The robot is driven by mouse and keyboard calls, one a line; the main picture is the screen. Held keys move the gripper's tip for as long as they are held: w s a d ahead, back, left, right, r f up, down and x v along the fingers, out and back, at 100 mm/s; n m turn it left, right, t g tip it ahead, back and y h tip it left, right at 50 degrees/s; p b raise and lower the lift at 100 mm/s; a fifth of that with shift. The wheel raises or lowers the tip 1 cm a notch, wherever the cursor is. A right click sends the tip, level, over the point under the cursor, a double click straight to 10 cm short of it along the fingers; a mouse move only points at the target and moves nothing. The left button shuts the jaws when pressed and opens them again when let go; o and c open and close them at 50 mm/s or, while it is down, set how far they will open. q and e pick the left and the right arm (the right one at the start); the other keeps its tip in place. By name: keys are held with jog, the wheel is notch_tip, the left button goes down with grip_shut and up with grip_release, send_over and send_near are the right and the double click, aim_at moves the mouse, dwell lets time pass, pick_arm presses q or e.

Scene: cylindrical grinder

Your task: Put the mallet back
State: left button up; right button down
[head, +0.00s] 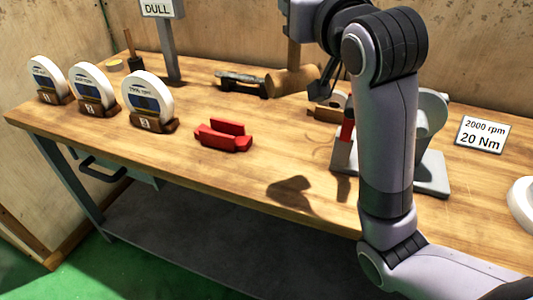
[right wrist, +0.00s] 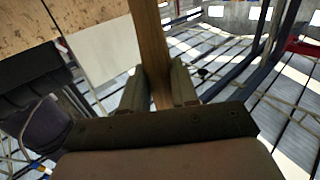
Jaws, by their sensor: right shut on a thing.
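The mallet has a light wooden cylinder head (head: 293,80) and a wooden handle (head: 294,52). In the head view the handle stands roughly upright above the head, near the back of the bench. My right gripper (right wrist: 158,72) is shut on the handle, which passes between its fingers in the right wrist view. In the head view my right arm hides much of that gripper. A red holder (head: 223,136) with raised sides and an open middle sits on the bench, left of and nearer than the mallet head, and looks empty. My left gripper is not in view.
A dark metal tool (head: 243,83) lies beside the mallet head. A "DULL" sign post (head: 170,55) stands behind. A grey machine (head: 432,165) stands behind my right arm. The front middle of the bench (head: 250,185) is clear.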

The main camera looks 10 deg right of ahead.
pick_arm(q)
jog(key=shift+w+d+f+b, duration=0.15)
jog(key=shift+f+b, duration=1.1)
jog(key=shift+b, duration=0.8)
pick_arm(e)
notch_tip(320, 180, down, 20)
jog(key=shift+f, duration=0.2)
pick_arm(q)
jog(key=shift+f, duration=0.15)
pick_arm(e)
jog(key=c, duration=0.9)
grip_release()
jog(key=shift+o, duration=0.2)
